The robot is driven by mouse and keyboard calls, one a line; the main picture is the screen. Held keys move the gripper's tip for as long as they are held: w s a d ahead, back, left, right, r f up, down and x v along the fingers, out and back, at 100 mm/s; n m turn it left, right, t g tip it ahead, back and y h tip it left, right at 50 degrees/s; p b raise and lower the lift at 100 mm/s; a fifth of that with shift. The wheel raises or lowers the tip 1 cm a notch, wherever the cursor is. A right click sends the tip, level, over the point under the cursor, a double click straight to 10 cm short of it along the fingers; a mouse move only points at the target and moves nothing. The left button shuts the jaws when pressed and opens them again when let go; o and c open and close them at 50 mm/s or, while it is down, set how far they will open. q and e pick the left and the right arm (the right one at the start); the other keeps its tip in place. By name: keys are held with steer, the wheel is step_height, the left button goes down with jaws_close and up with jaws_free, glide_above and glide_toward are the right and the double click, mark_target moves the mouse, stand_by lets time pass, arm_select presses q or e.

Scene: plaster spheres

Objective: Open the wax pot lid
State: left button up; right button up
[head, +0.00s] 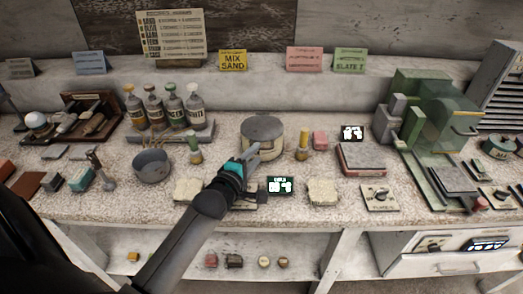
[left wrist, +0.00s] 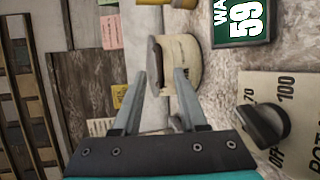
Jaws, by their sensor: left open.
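The wax pot (head: 263,148) is a cream cylinder on the bench, with a flat round grey lid (head: 262,127) lying on its top. My left gripper (head: 252,157) is open and empty, in front of the pot with its fingers pointing at it. In the left wrist view, which is turned sideways, the pot (left wrist: 183,62) and the dark lid (left wrist: 155,58) are just beyond the fingertips (left wrist: 159,78). I cannot tell whether a finger touches the pot. My right gripper is not in view.
A dial knob (left wrist: 262,125) on a marked plate and a lit display (head: 280,186) are close to my left gripper. Bottles (head: 172,107) stand behind.

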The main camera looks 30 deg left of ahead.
mark_target(262, 131)
arm_select(q)
steer(key=shift+b+x, duration=0.55)
steer(key=shift+x, duration=1.95)
jaws_close()
steer(key=shift+f, duration=0.1)
steer(key=shift+d+f, duration=0.1)
steer(key=shift+f, duration=0.1)
